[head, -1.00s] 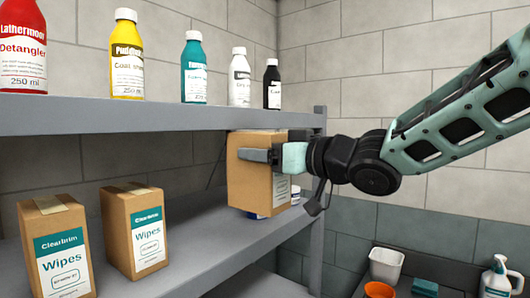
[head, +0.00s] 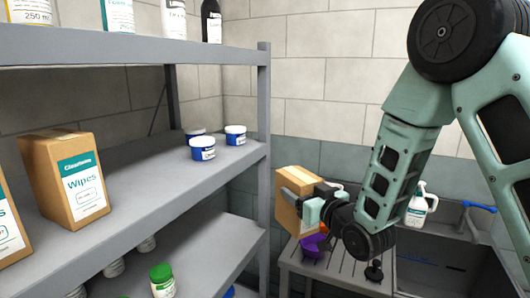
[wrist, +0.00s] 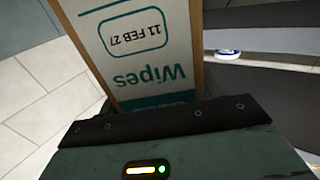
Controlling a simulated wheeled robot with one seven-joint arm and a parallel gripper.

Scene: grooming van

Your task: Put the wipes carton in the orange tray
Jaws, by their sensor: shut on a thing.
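The wipes carton (head: 291,182) is a brown box held in my gripper (head: 305,203), in mid-air right of the shelf's end post. My gripper is shut on its sides. In the wrist view its white and teal label (wrist: 140,45) reads "Wipes" and "11 FEB 27", upside down. I cannot make out an orange tray for sure; the carton and my gripper cover part of the bench behind them.
A purple bowl (head: 313,245) is on the slatted bench (head: 335,278). A spray bottle (head: 418,205) stands by the sink (head: 440,255).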

